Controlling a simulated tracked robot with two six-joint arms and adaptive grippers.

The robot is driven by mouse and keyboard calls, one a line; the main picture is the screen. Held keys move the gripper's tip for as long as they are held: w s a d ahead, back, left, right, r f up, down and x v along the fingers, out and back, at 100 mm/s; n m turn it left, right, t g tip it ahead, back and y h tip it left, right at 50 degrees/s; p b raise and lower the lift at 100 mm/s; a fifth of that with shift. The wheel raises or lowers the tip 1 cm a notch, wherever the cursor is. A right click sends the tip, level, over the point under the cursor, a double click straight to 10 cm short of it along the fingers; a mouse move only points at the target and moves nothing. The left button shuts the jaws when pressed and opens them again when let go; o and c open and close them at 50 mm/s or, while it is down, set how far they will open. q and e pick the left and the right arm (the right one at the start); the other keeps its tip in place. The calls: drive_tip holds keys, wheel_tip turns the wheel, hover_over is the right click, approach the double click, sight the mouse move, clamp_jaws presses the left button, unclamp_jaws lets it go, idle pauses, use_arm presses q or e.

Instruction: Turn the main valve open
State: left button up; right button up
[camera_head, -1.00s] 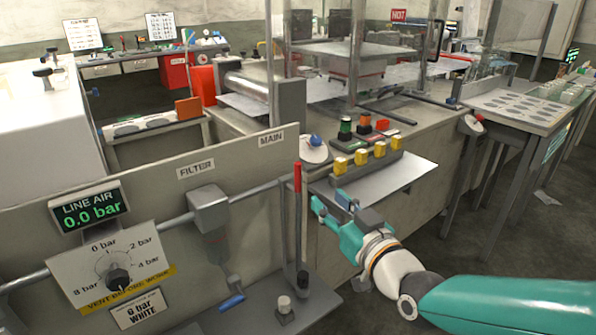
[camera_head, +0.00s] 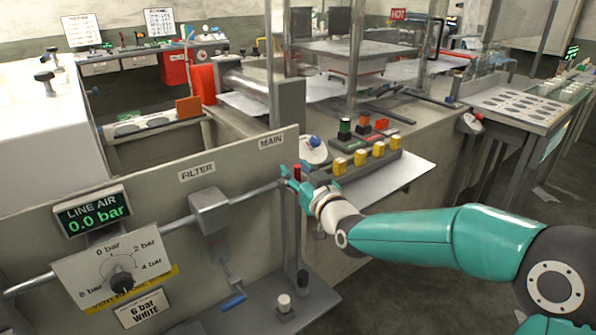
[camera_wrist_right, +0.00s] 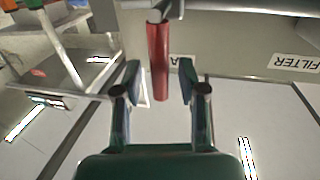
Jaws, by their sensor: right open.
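The main valve's red lever (camera_head: 297,171) stands upright under the MAIN sign (camera_head: 271,142) on the grey panel. In the head view only its top shows, and my right gripper (camera_head: 291,179) hides the part below. In the right wrist view the red lever (camera_wrist_right: 158,62) runs between the two fingers of my right gripper (camera_wrist_right: 160,74), with a gap on each side. The right gripper is open around the lever and not closed on it. The line air display (camera_head: 92,209) reads 0.0 bar. My left gripper is not in view.
The filter (camera_head: 210,212) and the pressure dial (camera_head: 122,283) are on the same panel to the left. A row of yellow blocks (camera_head: 367,158) and a white sheet (camera_head: 405,172) lie on the bench just behind my right arm. A grey shelf (camera_head: 262,316) lies below.

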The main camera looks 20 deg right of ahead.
clamp_jaws()
drive_tip(key=shift+a, duration=0.2)
idle(0.3)
